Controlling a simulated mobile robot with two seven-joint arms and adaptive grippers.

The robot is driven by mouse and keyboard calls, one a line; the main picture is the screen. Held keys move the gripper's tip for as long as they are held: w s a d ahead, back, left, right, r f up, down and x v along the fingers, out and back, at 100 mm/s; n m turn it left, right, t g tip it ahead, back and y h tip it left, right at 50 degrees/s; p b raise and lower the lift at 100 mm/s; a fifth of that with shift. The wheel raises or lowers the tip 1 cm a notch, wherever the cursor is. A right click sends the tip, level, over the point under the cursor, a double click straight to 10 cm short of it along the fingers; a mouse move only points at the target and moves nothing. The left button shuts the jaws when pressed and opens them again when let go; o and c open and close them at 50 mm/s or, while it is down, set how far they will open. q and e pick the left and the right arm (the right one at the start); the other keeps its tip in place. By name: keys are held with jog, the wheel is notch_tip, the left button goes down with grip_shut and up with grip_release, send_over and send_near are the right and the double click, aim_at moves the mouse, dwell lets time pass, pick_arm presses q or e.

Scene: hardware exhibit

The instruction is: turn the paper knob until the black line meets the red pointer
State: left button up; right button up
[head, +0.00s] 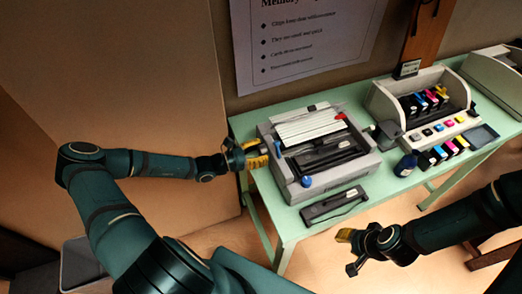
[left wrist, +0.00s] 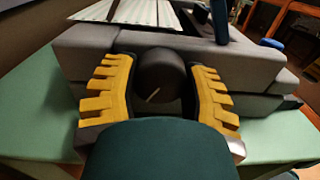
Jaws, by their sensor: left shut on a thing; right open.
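The paper knob (left wrist: 160,72) is a dark round knob on the side of the grey printer (left wrist: 85,55). A short pale line shows on its face, slanting up to the right; I make out no black line. My left gripper (left wrist: 160,98) has its yellow fingers on both sides of the knob, shut on it. In the head view my left gripper (head: 256,155) is at the left side of the printer (head: 292,187) and hides the knob. A small red piece (head: 340,116) shows at the printer's back; I cannot tell if it is the pointer. My right gripper (head: 350,252) is open and empty.
The printer stands on a green table (head: 385,181). A dark loose part (head: 333,205) lies in front of it. A second machine with coloured cartridges (head: 425,98) and a dark blue bottle (head: 405,165) are to the right. My right gripper is in front of the table.

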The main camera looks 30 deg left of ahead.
pick_arm(q)
jog(key=shift+r+n+p, duration=0.15)
jog(key=shift+n+p, duration=0.65)
jog(key=shift+n, duration=0.3)
jog(key=n+p, duration=0.1)
jog(key=n, duration=0.1)
jog(key=shift+n, duration=0.4)
jog(key=n+p, duration=0.1)
jog(key=n, duration=0.2)
jog(key=shift+n, duration=2)
jog(key=o, duration=1.2)
